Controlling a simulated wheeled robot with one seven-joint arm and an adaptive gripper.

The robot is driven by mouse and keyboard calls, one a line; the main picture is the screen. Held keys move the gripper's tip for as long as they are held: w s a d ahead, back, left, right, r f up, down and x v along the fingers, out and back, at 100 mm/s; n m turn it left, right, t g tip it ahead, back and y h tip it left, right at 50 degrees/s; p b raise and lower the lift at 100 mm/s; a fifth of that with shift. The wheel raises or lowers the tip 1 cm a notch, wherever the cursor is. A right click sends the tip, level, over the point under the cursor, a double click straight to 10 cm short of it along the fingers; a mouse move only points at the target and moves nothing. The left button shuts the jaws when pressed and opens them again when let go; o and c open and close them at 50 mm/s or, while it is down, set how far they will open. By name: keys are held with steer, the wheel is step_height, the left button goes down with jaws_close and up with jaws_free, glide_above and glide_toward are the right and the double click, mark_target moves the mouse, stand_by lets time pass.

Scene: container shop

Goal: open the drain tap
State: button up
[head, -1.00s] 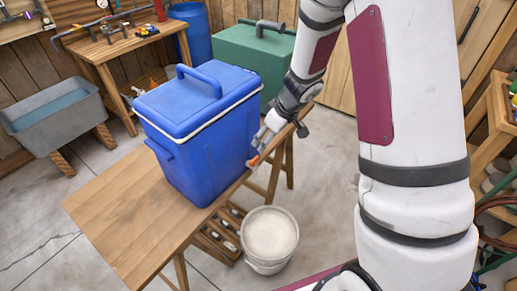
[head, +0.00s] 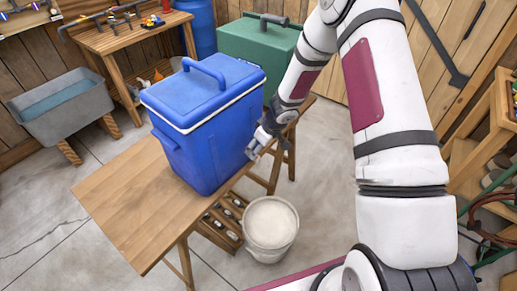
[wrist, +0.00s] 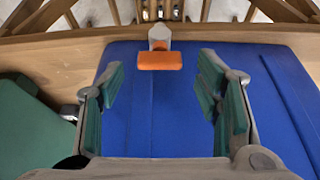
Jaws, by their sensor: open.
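The drain tap (wrist: 160,45) shows in the wrist view as a light grey body with an orange handle (wrist: 160,62), on the side of the blue cooler (head: 195,145). The cooler stands on a wooden table, and its blue wall (wrist: 150,110) fills much of the wrist view. My gripper (head: 256,146) is at the cooler's right side; in the wrist view my gripper (wrist: 161,68) is open and empty. Its green-padded fingers are on either side of the orange handle, apart from it. In the head view my gripper hides the tap.
A white bucket (head: 270,222) stands on the floor below the cooler's right side. The table (head: 125,200) has bare room at the left and front. A green box (head: 250,42) is behind the cooler. A grey sink (head: 62,105) and workbench (head: 130,38) are farther back.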

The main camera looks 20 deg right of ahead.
steer(key=shift+x, duration=0.85)
steer(key=shift+c, duration=0.3)
steer(key=c, duration=1.1)
